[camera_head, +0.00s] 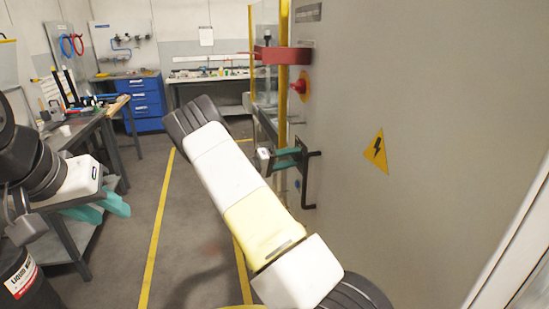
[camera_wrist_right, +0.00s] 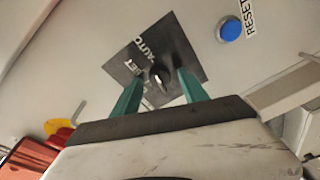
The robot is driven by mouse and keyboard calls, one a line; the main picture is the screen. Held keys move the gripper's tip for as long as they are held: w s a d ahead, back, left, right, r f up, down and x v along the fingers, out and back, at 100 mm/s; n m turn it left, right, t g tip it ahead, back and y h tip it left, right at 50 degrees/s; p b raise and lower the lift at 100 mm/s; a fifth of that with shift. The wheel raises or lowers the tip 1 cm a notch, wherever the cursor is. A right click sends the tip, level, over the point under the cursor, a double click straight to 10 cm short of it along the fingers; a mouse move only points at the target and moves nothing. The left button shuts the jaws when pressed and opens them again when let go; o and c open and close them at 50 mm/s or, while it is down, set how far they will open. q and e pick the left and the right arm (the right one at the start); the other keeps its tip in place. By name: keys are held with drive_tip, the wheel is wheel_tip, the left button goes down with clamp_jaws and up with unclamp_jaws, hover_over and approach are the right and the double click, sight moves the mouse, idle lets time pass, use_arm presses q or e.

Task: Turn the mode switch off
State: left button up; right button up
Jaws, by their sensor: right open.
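The mode switch is a black knob (camera_wrist_right: 160,76) on a dark square plate (camera_wrist_right: 181,52) with white lettering, including "AUTO", in the right wrist view. My right gripper (camera_wrist_right: 159,77) is open, with one teal finger on each side of the knob. I cannot tell whether the fingers touch it. In the head view my right gripper (camera_head: 290,158) is at the cabinet's (camera_head: 430,100) left face edge, and the switch is hidden there. My left gripper (camera_head: 114,216) is at the left, its teal fingers apart and empty, away from the cabinet.
A blue RESET button (camera_wrist_right: 230,29) is beside the switch plate. A red knob (camera_head: 299,86) and a red bracket (camera_head: 284,55) stick out above my right gripper. A black handle (camera_head: 307,190) is just below it. A workbench (camera_head: 85,128) stands at the left; floor is clear between.

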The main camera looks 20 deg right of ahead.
clamp_jaws()
drive_tip(key=shift+n, duration=0.3)
drive_tip(key=n+g, duration=0.1)
drive_tip(key=n, duration=0.4)
drive_tip(key=n+g+y, duration=0.1)
drive_tip(key=n, duration=0.5)
drive_tip(key=n+g, duration=0.1)
drive_tip(key=n, duration=0.5)
drive_tip(key=shift+w+y, duration=0.15)
drive_tip(key=shift+y, duration=0.25)
idle(0.4)
unclamp_jaws()
